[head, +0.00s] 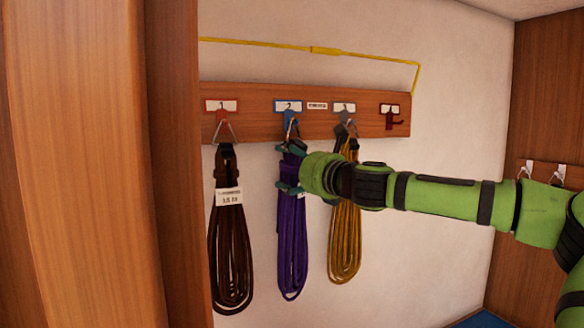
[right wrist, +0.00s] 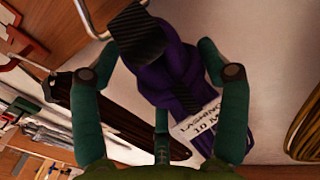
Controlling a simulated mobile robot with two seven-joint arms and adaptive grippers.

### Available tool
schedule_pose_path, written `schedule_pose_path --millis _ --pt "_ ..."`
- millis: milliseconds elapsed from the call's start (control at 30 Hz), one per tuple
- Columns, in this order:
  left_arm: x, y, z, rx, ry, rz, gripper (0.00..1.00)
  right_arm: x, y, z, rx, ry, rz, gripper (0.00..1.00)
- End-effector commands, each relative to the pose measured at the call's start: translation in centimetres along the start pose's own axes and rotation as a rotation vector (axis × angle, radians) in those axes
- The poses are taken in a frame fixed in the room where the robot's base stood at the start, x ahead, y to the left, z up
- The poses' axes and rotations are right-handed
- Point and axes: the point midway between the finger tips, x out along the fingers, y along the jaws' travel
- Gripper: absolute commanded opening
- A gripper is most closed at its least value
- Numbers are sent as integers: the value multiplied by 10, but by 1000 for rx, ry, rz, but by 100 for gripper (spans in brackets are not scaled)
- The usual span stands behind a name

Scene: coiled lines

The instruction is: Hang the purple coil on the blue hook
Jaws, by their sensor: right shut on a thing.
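The purple coil (head: 291,240) hangs down upright below the blue hook (head: 288,116), second from the left on the wooden rail. Its metal ring (head: 292,128) is at the blue hook; I cannot tell for certain whether it is seated over it. My right gripper (head: 289,167) is shut on the upper part of the coil, just under the ring. In the right wrist view, the green fingers flank the purple coil (right wrist: 170,75), with its black strap and white label (right wrist: 197,128) between them. My left gripper is not in view.
A brown coil (head: 230,255) hangs on the red hook (head: 222,112) to the left, and a yellow coil (head: 345,245) on the grey hook (head: 345,118), close to my right gripper. The dark red hook (head: 391,117) is bare. A wooden post (head: 100,160) blocks the left.

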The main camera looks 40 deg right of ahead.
Motion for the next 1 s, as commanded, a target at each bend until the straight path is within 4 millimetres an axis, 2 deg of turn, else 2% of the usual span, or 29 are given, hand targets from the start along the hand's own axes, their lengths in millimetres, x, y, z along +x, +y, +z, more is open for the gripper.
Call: schedule_pose_path --millis 367,400,433,1000 --pt "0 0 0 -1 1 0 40 0 0 -1 0 1 1 16" --pt "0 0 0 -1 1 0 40 0 0 -1 0 1 1 91" --pt "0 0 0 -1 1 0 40 0 0 -1 0 2 1 100" --pt "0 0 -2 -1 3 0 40 -1 0 0 1 3 0 100"
